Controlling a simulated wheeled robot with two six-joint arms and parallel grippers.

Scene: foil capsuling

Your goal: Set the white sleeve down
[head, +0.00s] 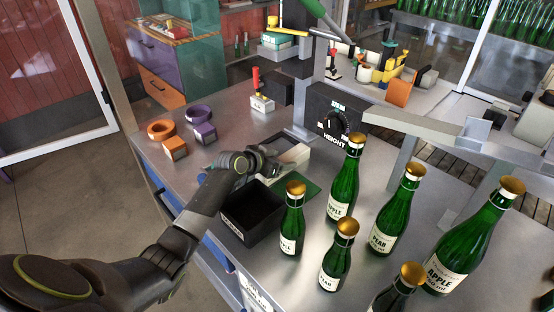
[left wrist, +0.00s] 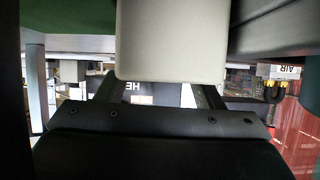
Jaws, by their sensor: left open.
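The white sleeve (head: 296,155) lies just beyond the tip of my left gripper (head: 272,160) in the head view, over a dark tray area beside a green mat. In the left wrist view, the sleeve (left wrist: 172,40) is a pale block filling the upper middle, in front of my open left gripper (left wrist: 155,92). The fingers show at either side of its lower end. Whether they touch it, and whether its underside rests on a surface, I cannot tell. My right gripper is not in view.
An open black box (head: 252,222) stands close below my left gripper. Several green bottles with gold tops (head: 344,183) stand to the right. Orange and purple rings (head: 199,113) sit at the left. A black height unit (head: 335,112) stands behind.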

